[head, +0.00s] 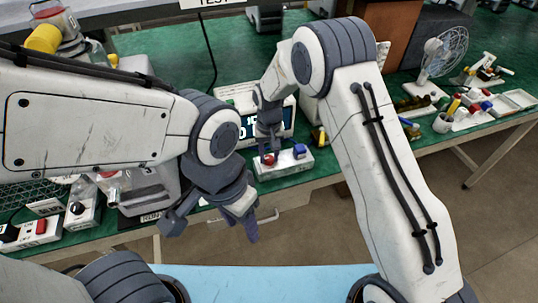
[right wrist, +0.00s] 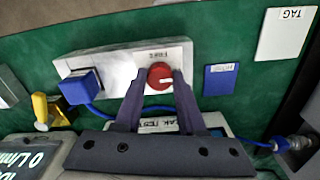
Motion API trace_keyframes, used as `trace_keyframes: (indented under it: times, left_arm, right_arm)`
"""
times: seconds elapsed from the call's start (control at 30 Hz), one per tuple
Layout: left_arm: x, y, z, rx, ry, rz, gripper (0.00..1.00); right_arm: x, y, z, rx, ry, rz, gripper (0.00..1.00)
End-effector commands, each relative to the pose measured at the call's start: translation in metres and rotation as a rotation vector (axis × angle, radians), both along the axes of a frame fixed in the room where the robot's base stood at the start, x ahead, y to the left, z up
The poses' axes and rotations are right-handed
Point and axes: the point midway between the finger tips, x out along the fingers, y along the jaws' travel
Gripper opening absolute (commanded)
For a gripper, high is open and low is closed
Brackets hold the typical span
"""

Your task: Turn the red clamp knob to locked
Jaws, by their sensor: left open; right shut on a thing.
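The red clamp knob (right wrist: 160,74) sits on a white box (right wrist: 115,58) in the right wrist view. Its white pointer line lies nearly level toward the right, and a small label reading FREE is printed above it. The knob also shows in the head view (head: 268,159), partly under my right gripper. My right gripper (right wrist: 158,98) is shut on the knob, with one dark finger on each side. My left gripper (head: 212,222) is open and empty, held in front of the bench edge, apart from the box (head: 284,163).
A blue block (head: 299,151) with a blue cable is beside the knob on the box. A display unit (head: 283,118) stands just behind. A yellow-handled part (right wrist: 41,110) is near the box's left end. A fan (head: 443,55) and trays stand farther right.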

Motion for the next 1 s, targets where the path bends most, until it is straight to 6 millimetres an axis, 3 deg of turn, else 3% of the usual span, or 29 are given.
trace_keyframes:
  times: [0.23,0.27,0.33,0.73,1.0]
  left_arm:
    - [0.000,0.000,0.000,0.000,0.000,0.000,0.50]
    - [0.000,0.000,0.000,0.000,0.000,0.000,0.50]
    - [0.000,0.000,0.000,0.000,0.000,0.000,0.50]
    - [0.000,0.000,-0.001,0.000,0.000,0.000,0.50]
    - [0.000,0.000,-0.008,0.000,0.000,0.000,0.50]
  right_arm:
    - [0.002,0.000,0.001,0.002,-0.006,-0.003,0.00]
    - [0.002,0.000,0.002,0.002,-0.006,-0.003,0.43]
    - [0.002,0.000,0.001,0.002,-0.006,-0.003,0.69]
    - [0.001,0.000,0.006,0.001,-0.004,0.000,0.69]
    - [0.002,0.000,0.053,0.003,-0.008,-0.001,0.69]
